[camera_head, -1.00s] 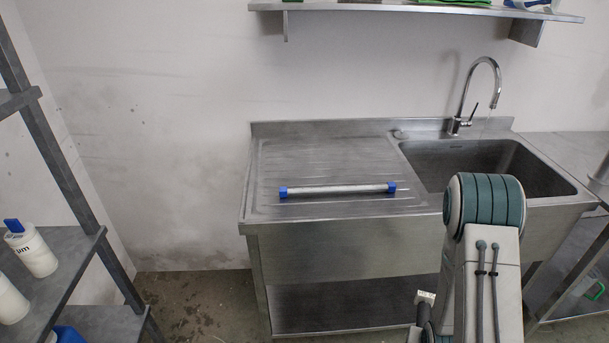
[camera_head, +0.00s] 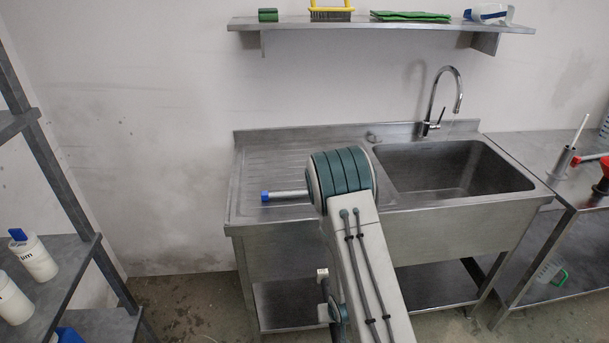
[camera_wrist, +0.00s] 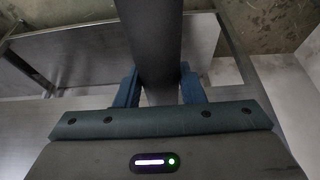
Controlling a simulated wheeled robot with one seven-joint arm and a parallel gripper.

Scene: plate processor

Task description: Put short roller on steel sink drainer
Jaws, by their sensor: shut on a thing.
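The steel sink drainer (camera_head: 268,166) is the ribbed area left of the basin in the head view. In the wrist view my gripper (camera_wrist: 160,90) is shut on a dark grey cylinder, apparently the short roller (camera_wrist: 155,42). It runs up out of the picture between the blue fingers, so its full length is hidden.
The sink basin (camera_head: 450,168) with its tap (camera_head: 441,95) is right of the drainer. A wall shelf (camera_head: 380,24) holds a brush and cloth above. A rack with bottles (camera_head: 36,258) stands at left, a side table (camera_head: 545,172) at right. The drainer's back left is bare.

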